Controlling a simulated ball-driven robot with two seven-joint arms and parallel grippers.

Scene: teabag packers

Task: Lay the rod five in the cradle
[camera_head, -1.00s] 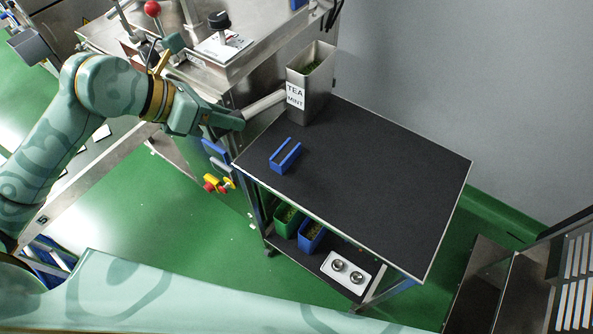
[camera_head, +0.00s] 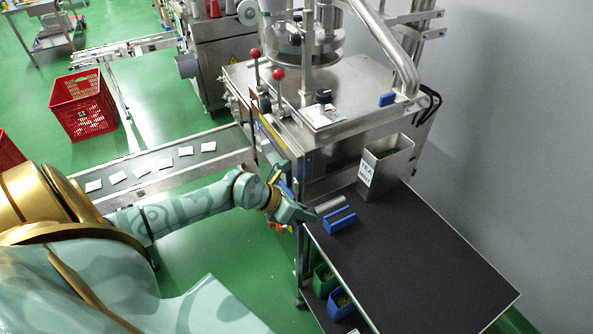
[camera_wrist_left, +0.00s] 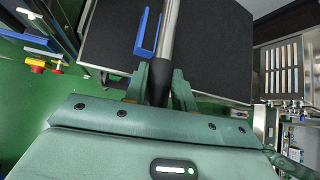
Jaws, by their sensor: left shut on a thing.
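My left gripper (camera_head: 307,214) is shut on the rod five, a grey metal rod (camera_head: 330,205) with a black end, and holds it by that end. The cradle (camera_head: 341,224) is a small blue holder with two parallel rails on the black tabletop, near its left edge. In the head view the rod appears just behind the cradle, roughly parallel to its rails. In the left wrist view the rod (camera_wrist_left: 168,32) runs forward from between the fingers (camera_wrist_left: 160,76) and overlaps the cradle's right side (camera_wrist_left: 148,38). Its height above the cradle is unclear. My right gripper is out of view.
A steel tea container (camera_head: 388,166) stands on the black table (camera_head: 425,262) behind the cradle. The steel machine (camera_head: 340,140) rises at the back left. Green (camera_head: 324,280) and blue bins (camera_head: 340,304) sit below the table. The table's right part is clear.

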